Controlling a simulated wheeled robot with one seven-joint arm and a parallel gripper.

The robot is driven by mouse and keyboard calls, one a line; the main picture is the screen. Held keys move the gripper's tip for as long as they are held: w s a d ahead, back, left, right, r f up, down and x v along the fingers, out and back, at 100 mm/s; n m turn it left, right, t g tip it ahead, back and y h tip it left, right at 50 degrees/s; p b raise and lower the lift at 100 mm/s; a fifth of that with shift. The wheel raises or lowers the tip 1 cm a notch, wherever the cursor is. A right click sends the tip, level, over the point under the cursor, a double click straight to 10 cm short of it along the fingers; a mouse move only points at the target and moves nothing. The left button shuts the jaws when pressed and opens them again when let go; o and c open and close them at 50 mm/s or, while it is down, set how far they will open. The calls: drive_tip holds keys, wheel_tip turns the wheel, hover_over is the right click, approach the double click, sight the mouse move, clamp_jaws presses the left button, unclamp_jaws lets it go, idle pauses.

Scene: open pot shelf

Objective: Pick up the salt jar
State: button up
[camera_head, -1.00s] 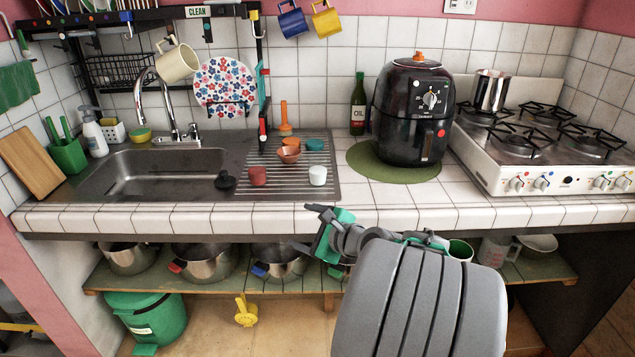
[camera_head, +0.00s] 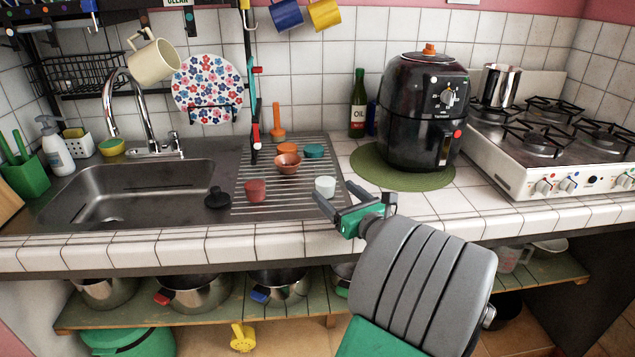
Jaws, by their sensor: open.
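No label reading salt shows, so I cannot tell for sure which thing is the salt jar. A small white cup (camera_head: 325,187) stands on the drainboard's right side. My gripper (camera_head: 337,199) is open and empty near the counter's front edge. Its fingers point up and left, close to the white cup in the picture; I cannot tell whether they touch it.
The ribbed drainboard (camera_head: 290,206) also holds red, orange and teal cups. A green mat (camera_head: 374,173) lies under the fryer. The gas stove (camera_head: 570,177) is at right and the sink (camera_head: 140,192) at left.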

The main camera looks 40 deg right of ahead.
sight(331, 185)
drive_tip(key=w, duration=0.2)
drive_tip(key=w+d, duration=0.1)
drive_tip(key=w, duration=0.1)
drive_tip(key=w+d, duration=0.1)
drive_tip(key=w, duration=0.1)
drive_tip(key=shift+w+r+b, duration=0.1)
drive_tip(key=shift+w+b, duration=0.2)
drive_tip(key=shift+w, duration=0.05)
drive_tip(key=c, duration=1.6)
